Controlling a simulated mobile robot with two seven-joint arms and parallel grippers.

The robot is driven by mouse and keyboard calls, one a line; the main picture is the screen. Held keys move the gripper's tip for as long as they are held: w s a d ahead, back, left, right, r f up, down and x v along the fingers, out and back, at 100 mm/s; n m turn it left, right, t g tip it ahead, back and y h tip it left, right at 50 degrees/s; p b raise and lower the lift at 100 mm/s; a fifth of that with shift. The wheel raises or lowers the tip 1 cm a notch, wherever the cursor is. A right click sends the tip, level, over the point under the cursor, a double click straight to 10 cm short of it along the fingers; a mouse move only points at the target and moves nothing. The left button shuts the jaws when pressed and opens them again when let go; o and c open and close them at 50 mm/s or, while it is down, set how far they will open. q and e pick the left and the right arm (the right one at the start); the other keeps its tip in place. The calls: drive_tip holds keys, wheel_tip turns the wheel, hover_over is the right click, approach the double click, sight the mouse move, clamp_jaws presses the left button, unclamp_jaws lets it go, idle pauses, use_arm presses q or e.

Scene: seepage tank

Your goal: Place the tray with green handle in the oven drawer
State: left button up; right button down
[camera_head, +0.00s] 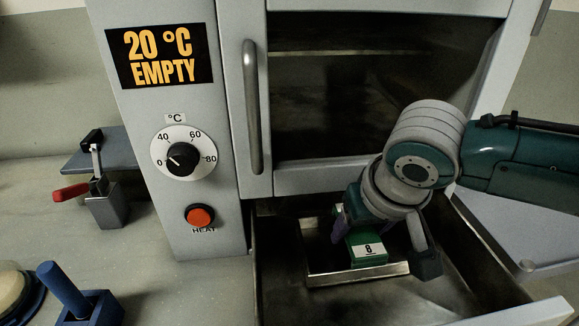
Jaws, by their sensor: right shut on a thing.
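The tray (325,262) is a shallow metal pan with a green handle block (368,250) that bears a white label reading 8. It is inside the open oven drawer (262,290), toward the drawer's back left, and appears level. I cannot tell whether it touches the drawer floor. My right gripper (385,245) reaches down from the right and is shut on the green handle, with a finger on either side of it. My left gripper is not in view.
The oven (219,120) stands behind the drawer, with a display (160,56) reading 20 °C EMPTY, a dial (183,153) and a red button (200,215). A red-handled device (105,200) and a blue holder (90,308) stand on the bench at left. The drawer's right part is clear.

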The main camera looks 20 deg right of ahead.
drive_tip(key=shift+f, duration=0.1)
drive_tip(key=shift+c, duration=0.6)
unclamp_jaws()
drive_tip(key=shift+r, duration=0.4)
drive_tip(key=p+v, duration=0.3)
drive_tip(key=v, duration=0.7)
drive_tip(key=shift+s+r, duration=0.2)
drive_tip(key=shift+r, duration=0.1)
drive_tip(key=s+a+f+n+y, duration=0.1)
drive_tip(key=s+a+n+y, duration=0.15)
drive_tip(key=s+a, duration=0.55)
drive_tip(key=s+d+n+h, duration=0.1)
drive_tip(key=s+d+n, duration=0.1)
drive_tip(key=s+d, duration=0.3)
drive_tip(key=s, duration=0.3)
drive_tip(key=shift+s+f+g, duration=0.25)
drive_tip(key=shift+s+g, duration=0.05)
